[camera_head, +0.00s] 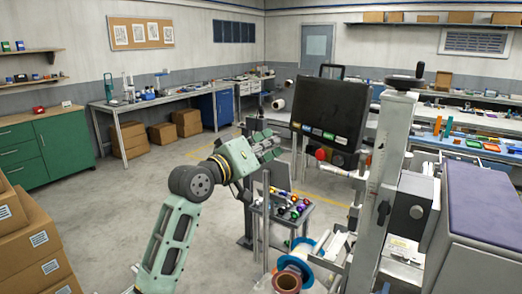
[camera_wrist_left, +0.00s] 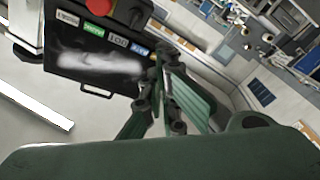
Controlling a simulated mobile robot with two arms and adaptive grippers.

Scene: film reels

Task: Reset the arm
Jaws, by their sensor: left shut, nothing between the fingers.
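My left arm comes in from the lower left in the head view and rises to my left gripper (camera_head: 268,143), which is held up in front of a black panel. The fingers are shut with nothing between them. In the left wrist view the gripper's green fingers (camera_wrist_left: 165,95) show close together, just right of the panel. The black panel (camera_head: 325,110) has a row of coloured labels along its lower edge. It also shows in the left wrist view (camera_wrist_left: 95,62), where the gripper overlaps its edge. My right gripper is in neither view.
A small table (camera_head: 290,212) with coloured balls stands below my left gripper. Film reels (camera_head: 300,255) and a grey metal machine (camera_head: 385,170) stand on the right. Cardboard boxes (camera_head: 25,235) are stacked at the left edge. The floor (camera_head: 110,215) left of my arm is clear.

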